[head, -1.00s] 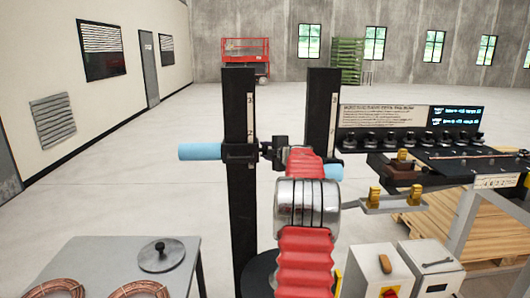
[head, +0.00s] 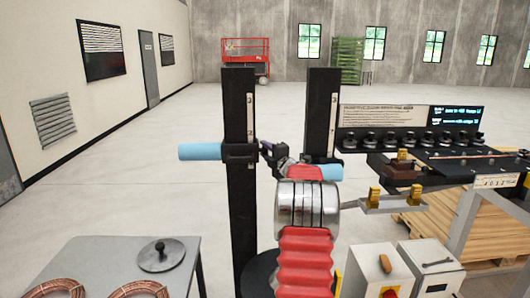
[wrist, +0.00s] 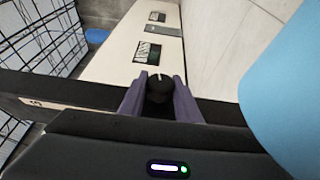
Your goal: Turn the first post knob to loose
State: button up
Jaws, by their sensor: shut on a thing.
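The left black post (head: 240,215) stands upright with a scale strip, and a collar on it carries a light-blue roller (head: 200,152). A second black post (head: 322,105) stands to its right, partly hidden by my red arm. My gripper (head: 266,149) is at the right side of the left post's collar. In the wrist view the two purple-grey fingers of my gripper (wrist: 160,100) are shut on a small dark round knob (wrist: 159,86), one on each side. The knob itself is hard to make out in the head view.
A blue cylinder (wrist: 288,85) is close on the right of the wrist view. A grey table (head: 105,260) with copper coils (head: 140,289) is at lower left. Open floor lies behind.

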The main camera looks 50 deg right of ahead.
jog(key=shift+w+a+f+t+h, duration=0.15)
jog(key=shift+f+t+h, duration=0.15)
jog(key=shift+f+t, duration=0.15)
jog(key=shift+n, duration=0.3)
jog(key=o, duration=1)
jog(key=shift+r, duration=0.15)
jog(key=shift+o, duration=0.3)
jog(key=shift+r, duration=0.15)
jog(key=shift+s, duration=0.2)
jog(key=v, duration=1.3)
jog(key=shift+s+f, duration=0.25)
